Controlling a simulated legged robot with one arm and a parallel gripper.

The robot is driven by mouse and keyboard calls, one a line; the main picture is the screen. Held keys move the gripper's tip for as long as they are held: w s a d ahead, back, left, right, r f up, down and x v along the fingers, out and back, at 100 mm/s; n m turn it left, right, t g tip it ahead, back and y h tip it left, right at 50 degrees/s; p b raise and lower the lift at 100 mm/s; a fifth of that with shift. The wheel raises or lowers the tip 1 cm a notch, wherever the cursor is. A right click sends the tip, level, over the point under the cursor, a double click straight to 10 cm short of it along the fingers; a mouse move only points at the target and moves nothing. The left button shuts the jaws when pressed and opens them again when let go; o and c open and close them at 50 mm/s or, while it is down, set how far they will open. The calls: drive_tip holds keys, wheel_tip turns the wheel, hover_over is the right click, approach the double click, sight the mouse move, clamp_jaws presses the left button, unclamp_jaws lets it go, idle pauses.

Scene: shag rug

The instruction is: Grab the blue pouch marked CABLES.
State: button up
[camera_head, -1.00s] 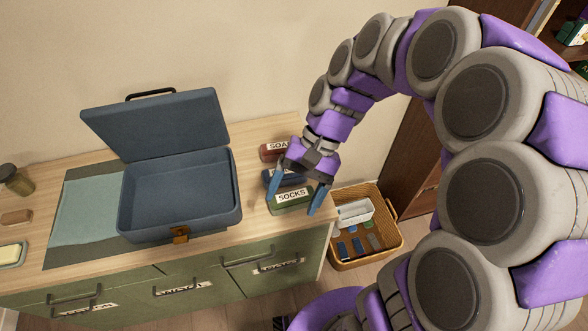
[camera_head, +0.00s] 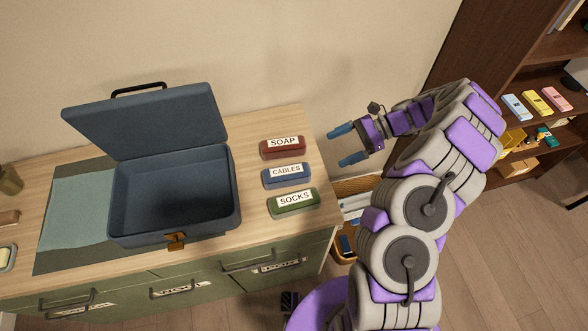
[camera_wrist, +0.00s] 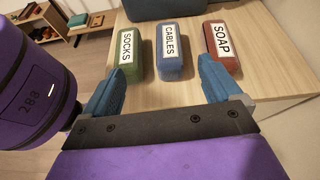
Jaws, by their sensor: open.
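The blue pouch marked CABLES (camera_head: 287,177) lies on the wooden dresser top, between the red SOAP pouch (camera_head: 282,148) and the green SOCKS pouch (camera_head: 294,203). In the wrist view the CABLES pouch (camera_wrist: 170,52) is ahead of my gripper, roughly centred between its fingers, with SOCKS (camera_wrist: 127,50) to its left and SOAP (camera_wrist: 221,48) to its right. My gripper (camera_head: 345,145) is open and empty. It is off to the right of the pouches, past the dresser's right edge, with blue fingers (camera_wrist: 158,92) pointing toward them. Nothing hides the label.
An open, empty blue case (camera_head: 175,190) stands left of the pouches on the dresser (camera_head: 255,232). A wicker basket (camera_head: 355,187) sits by the dresser's right side, partly behind my arm. A dark shelf (camera_head: 520,80) stands at the right. Bare wood separates case and pouches.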

drive_tip(key=d+f, duration=0.2)
drive_tip(key=m+b, duration=0.1)
drive_tip(key=b, duration=0.2)
approach(293, 169)
drive_tip(key=shift+t, duration=0.3)
drive_tip(key=a, duration=0.1)
drive_tip(key=s+a+f, duration=0.1)
drive_tip(key=s+a, duration=0.1)
drive_tip(key=a, duration=0.1)
drive_tip(key=shift+f, duration=0.3)
drive_tip(key=shift+w+b+x, duration=0.15)
drive_tip(key=shift+b+x, duration=0.35)
drive_tip(key=shift+x, duration=0.8)
drive_tip(key=shift+w+b+x, duration=0.1)
drive_tip(key=shift+b+x, duration=0.35)
drive_tip(key=shift+x, duration=0.85)
drive_tip(key=shift+f, duration=0.1)
drive_tip(key=c, duration=1.2)
drive_tip(key=shift+o, duration=0.2)
